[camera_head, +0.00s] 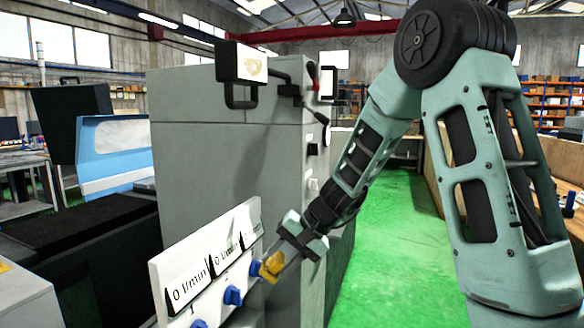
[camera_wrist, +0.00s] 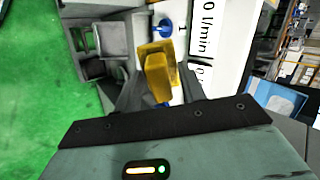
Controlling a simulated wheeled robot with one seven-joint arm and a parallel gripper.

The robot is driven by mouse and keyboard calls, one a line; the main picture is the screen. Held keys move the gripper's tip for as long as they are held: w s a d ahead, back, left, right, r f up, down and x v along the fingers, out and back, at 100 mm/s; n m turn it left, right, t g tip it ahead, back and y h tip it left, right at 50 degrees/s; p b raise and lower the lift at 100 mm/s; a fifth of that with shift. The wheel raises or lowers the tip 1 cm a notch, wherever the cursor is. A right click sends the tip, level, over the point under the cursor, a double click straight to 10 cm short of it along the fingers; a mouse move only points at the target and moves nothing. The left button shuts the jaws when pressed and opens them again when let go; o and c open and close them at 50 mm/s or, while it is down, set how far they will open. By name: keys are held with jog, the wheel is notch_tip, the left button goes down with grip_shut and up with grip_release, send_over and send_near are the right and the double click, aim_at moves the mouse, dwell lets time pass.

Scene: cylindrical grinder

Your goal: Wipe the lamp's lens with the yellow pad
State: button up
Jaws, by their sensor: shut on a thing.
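My gripper (camera_head: 279,260) is shut on the yellow pad (camera_head: 270,268), in front of a white panel with blue knobs. In the wrist view the pad (camera_wrist: 158,72) sticks out beyond the fingertips (camera_wrist: 155,97), over a blue knob; I cannot tell whether they touch. A box-shaped lamp (camera_head: 227,63) with a black handle stands at the top of the grey machine cabinet, above and left of my gripper. Its pale front lens (camera_head: 252,66) bears a yellow-brown smudge. The lamp is well apart from the pad.
The white panel (camera_head: 207,262), marked "0 l/min", carries blue knobs (camera_head: 233,295) close beside my gripper. Green floor (camera_head: 390,260) is clear to the right.

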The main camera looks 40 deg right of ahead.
notch_tip(320, 180, up, 25)
jog(key=w+d+m+t+y+p, duration=0.2)
jog(key=w+t+p, duration=0.1)
jog(key=t, duration=0.3)
jog(key=shift+d+m+t+y, duration=0.15)
jog(key=shift+m+t+y, duration=0.15)
jog(key=shift+y, duration=0.1)
jog(key=s+r+t+p, duration=0.1)
jog(key=r, duration=0.5)
jog(key=s+d+r+t+p, duration=0.1)
jog(key=r, duration=0.5)
jog(key=r+t+y, duration=0.1)
jog(key=r, duration=0.5)
jog(key=shift+s+d+r+m+p, duration=0.3)
jog(key=shift+s+r+m+p, duration=0.05)
jog(key=shift+s+m+p, duration=0.05)
grip_shut()
jog(key=shift+p+x, duration=1.15)
jog(key=shift+x, duration=1.85)
